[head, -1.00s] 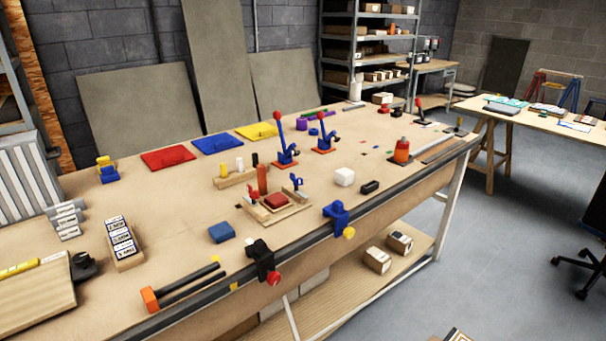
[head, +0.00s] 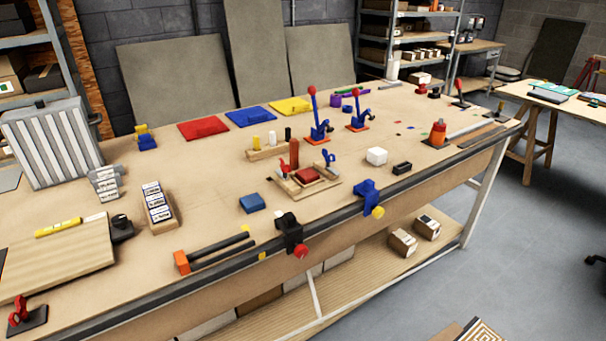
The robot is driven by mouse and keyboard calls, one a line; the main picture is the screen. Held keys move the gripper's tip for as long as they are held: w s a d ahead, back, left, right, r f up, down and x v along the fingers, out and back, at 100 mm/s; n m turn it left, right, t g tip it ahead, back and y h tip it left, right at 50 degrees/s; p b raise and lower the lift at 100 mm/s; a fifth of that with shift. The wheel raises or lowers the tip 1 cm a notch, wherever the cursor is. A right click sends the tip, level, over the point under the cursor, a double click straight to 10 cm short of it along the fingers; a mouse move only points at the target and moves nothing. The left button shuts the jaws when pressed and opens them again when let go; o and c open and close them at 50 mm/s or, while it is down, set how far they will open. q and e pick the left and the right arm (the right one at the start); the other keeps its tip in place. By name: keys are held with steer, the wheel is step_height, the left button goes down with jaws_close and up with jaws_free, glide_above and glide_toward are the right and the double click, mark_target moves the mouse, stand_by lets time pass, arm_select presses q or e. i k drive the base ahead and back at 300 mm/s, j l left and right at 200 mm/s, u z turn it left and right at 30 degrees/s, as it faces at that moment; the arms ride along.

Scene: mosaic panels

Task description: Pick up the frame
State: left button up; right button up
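A small wooden frame-like fixture (head: 325,184) lies near the middle of the long workbench (head: 215,210). A red block (head: 307,174) sits inside it, and small red and blue toggle clamps stand on it. A patterned panel with a light border (head: 482,334) shows partly at the bottom edge, low beside the bench; the picture cuts it off. I cannot tell which of these is the task's frame. Neither of my grippers is in view.
Red (head: 204,128), blue (head: 251,117) and yellow (head: 291,105) trays line the bench's back. A black clamp (head: 290,232) and a blue clamp (head: 368,196) grip the front edge. Two boxes (head: 403,242) sit on the lower shelf. The floor (head: 530,240) at right is open.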

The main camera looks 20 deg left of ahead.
mark_target(293, 187)
steer(key=u, duration=0.65)
steer(key=i+l+u, duration=0.45)
steer(key=l+u, duration=0.15)
steer(key=i+l+u, duration=0.15)
steer(key=l+u, duration=0.15)
steer(key=i+l, duration=0.15)
steer(key=l, duration=0.25)
steer(key=i+l+u, duration=0.1)
steer(key=l, duration=0.3)
steer(key=i+l, duration=0.2)
steer(key=l, duration=0.2)
steer(key=i+l+u, duration=0.1)
steer(key=l, duration=0.3)
steer(key=j+z, duration=0.2)
steer(key=z, duration=0.2)
steer(key=k, duration=0.05)
